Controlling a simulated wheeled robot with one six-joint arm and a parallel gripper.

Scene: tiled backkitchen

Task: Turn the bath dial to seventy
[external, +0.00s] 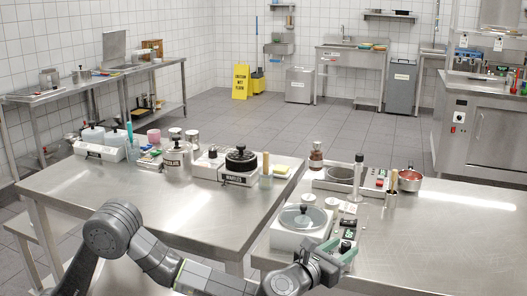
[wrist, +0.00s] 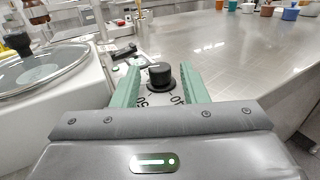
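The bath (external: 296,239) is a white box with a round glass lid (external: 303,217) topped by a black knob, on the right-hand steel table. In the wrist view its lid (wrist: 45,68) fills the left side. The bath dial (wrist: 160,74) is a black knob on a pale panel with printed numbers; 50 and what looks like 40 show on the near side. My gripper (wrist: 157,84) is open, its green fingers on either side of the dial, with gaps visible. It also shows in the external view (external: 338,252) at the bath's right front. The dial's pointer cannot be made out.
The left table (external: 150,205) holds several appliances and jars.

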